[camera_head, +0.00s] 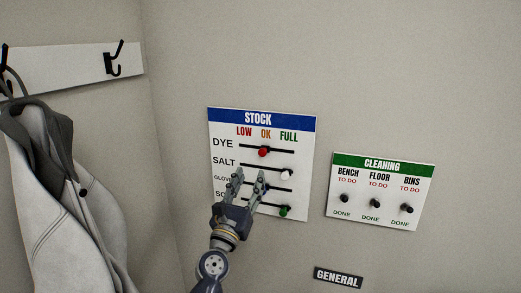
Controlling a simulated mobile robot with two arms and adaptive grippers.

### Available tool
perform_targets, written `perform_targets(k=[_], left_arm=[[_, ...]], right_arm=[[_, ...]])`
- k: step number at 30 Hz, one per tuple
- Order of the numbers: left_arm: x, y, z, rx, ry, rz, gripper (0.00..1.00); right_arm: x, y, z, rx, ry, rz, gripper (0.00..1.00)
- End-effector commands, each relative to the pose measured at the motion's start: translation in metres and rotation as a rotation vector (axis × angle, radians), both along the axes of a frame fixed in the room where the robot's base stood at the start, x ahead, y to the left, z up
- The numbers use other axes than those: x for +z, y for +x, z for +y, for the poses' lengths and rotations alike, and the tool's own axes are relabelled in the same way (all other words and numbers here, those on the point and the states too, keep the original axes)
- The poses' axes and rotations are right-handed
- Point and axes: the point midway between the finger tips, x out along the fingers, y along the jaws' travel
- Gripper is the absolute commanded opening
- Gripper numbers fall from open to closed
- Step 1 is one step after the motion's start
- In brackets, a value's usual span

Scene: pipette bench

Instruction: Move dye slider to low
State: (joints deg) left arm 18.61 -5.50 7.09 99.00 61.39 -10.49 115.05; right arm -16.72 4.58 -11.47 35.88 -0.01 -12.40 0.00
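The stock board (224,122) hangs on the wall with LOW, OK and FULL columns. The red dye slider knob (263,152) sits on the top track, under OK. My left gripper (250,174) is in front of the lower left of the board, below the dye row. Its two fingers point up and stand apart, with nothing seen between them. It covers part of the gloves row and the row below, so the gloves knob cannot be made out. My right gripper is not in view.
The white salt knob (285,175) and a green knob (284,211) sit at the FULL side. The cleaning board (384,165) hangs to the right, a general sign (338,278) below. A coat (62,190) hangs at left from a hook rail (70,70).

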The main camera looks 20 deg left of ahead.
Motion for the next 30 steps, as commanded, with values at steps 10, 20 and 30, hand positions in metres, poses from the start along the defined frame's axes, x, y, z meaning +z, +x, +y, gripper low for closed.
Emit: perform_targets(k=[10,20,30], left_arm=[[0.020,0.052,-0.002,-0.001,0.004,-0.001,0.40],[0.034,0.089,-0.004,0.001,0.004,0.002,0.40],[0.037,0.095,-0.004,0.001,0.005,0.003,0.40]], right_arm=[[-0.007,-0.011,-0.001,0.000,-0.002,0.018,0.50],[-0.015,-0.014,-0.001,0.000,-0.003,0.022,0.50],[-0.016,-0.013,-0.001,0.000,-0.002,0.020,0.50]])
